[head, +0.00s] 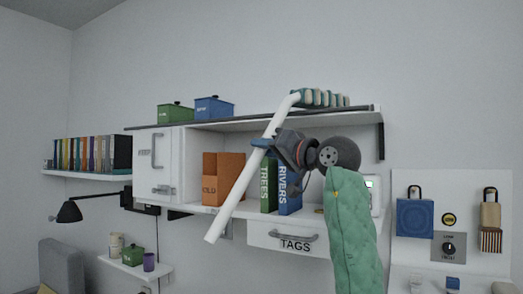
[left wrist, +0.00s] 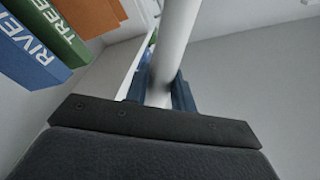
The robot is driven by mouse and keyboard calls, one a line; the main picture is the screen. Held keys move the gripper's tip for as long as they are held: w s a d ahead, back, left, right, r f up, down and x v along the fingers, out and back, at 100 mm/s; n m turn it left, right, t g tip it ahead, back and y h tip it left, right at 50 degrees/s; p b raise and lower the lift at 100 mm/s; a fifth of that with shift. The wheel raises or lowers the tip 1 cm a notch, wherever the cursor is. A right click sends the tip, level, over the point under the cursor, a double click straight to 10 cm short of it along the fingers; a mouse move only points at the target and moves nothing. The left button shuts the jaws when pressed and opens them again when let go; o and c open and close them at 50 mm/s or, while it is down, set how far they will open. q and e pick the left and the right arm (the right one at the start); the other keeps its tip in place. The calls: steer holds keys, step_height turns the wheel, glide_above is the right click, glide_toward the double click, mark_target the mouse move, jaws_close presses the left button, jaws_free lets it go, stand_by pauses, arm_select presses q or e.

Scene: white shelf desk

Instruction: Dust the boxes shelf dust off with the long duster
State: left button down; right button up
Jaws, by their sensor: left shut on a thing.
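The long duster has a white handle (head: 232,203) that slants up to the right, and a teal and white striped head (head: 322,98) at the right part of the top shelf (head: 350,116). I cannot tell whether the head touches the shelf. My left gripper (head: 266,145) is shut on the handle's upper middle, in front of the cabinet. The left wrist view shows the handle (left wrist: 178,40) between the blue fingers (left wrist: 165,95). A green box (head: 175,113) and a blue box (head: 214,108) stand at the shelf's left. I cannot make out dust. My right gripper is out of view.
Below the top shelf, an orange binder (head: 222,178), a green TREES book (head: 268,186) and a blue RIVERS book (head: 289,189) stand in the open bay behind the handle. A TAGS drawer (head: 292,238) hangs below. A black lamp (head: 69,211) is at left.

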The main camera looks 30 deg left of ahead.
arm_select(q)
steer(key=a+p, duration=0.2)
steer(key=a, duration=1.9)
steer(key=shift+w, duration=0.35)
stand_by(1.5)
steer(key=shift+r, duration=0.15)
steer(key=s+r+p, duration=0.1)
steer(key=s+r, duration=0.1)
steer(key=s, duration=0.9)
steer(key=s+r+p, duration=0.1)
steer(key=s, duration=1)
steer(key=shift+a+r, duration=0.35)
stand_by(0.9)
stand_by(0.5)
